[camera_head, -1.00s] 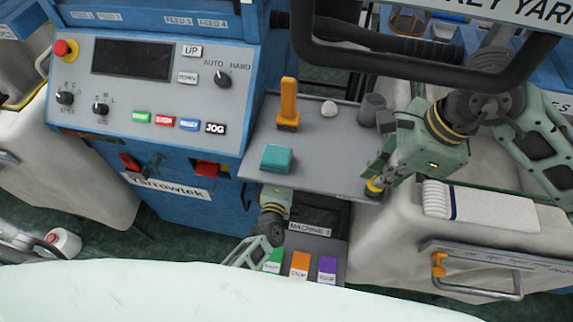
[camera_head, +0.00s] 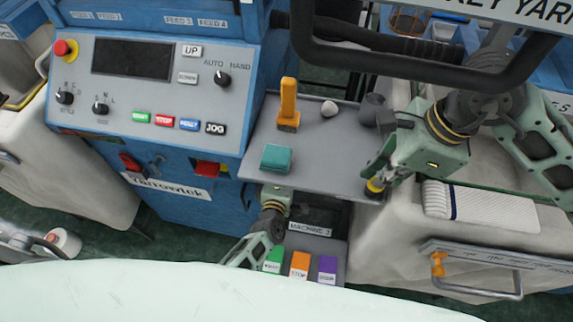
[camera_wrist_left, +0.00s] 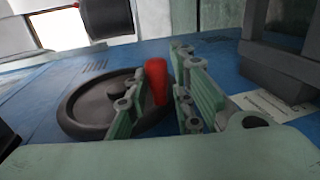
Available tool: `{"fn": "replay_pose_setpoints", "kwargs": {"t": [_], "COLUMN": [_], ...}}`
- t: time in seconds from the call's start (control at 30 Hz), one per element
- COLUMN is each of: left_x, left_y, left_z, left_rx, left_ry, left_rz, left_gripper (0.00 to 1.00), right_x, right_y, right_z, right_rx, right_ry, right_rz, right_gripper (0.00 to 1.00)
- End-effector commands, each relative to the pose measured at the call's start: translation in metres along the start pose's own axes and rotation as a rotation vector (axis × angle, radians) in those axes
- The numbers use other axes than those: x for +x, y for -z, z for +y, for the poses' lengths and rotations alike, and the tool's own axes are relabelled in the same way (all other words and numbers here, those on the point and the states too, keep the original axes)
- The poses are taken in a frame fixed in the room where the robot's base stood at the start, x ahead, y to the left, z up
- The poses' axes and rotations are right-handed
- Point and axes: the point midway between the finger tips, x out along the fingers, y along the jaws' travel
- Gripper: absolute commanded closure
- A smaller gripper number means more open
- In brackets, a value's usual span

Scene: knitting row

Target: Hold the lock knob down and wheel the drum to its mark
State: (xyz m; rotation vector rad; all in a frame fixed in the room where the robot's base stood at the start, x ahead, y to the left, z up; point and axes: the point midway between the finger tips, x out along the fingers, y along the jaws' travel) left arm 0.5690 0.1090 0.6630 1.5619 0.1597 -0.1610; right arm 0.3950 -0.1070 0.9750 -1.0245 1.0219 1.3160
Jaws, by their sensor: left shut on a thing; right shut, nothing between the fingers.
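The drum's dark handwheel (camera_wrist_left: 85,105) shows in the left wrist view, with an upright red crank handle (camera_wrist_left: 157,82) at its rim. My left gripper (camera_wrist_left: 160,98) is shut on that handle. In the head view my left wrist (camera_head: 274,205) reaches under the grey shelf, which hides the fingers and the wheel. A small yellow and black knob (camera_head: 375,186), likely the lock knob, is at the shelf's front right corner. My right gripper (camera_head: 388,177) is shut and empty, right at this knob; contact is hard to tell. The drum's mark is not visible.
The grey shelf (camera_head: 338,165) holds an orange-handled tool (camera_head: 288,105), a teal block (camera_head: 277,158), a pale round piece (camera_head: 329,109) and a dark cup (camera_head: 373,108). A control panel (camera_head: 135,100) stands left. A folded white cloth (camera_head: 490,207) lies right.

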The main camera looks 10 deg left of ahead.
Motion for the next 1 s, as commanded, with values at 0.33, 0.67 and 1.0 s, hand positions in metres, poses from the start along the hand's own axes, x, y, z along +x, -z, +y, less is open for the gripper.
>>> {"fn": "replay_pose_setpoints", "kwargs": {"t": [0.33,0.67,1.0], "left_x": [0.003,-0.007,-0.018], "left_y": [0.0,0.0,-0.001], "left_z": [0.009,0.021,0.04], "left_rx": [0.007,0.009,0.009], "left_ry": [-0.019,-0.023,-0.024], "left_rz": [0.003,0.004,0.005], "left_gripper": [1.0,1.0,1.0], "right_x": [0.003,0.003,0.003], "right_y": [0.001,0.001,0.001], "right_z": [0.001,0.001,0.001], "right_rx": [0.002,0.002,0.003], "right_ry": [-0.005,-0.004,-0.005], "right_rz": [0.004,0.004,0.003], "right_gripper": [1.0,1.0,1.0]}}
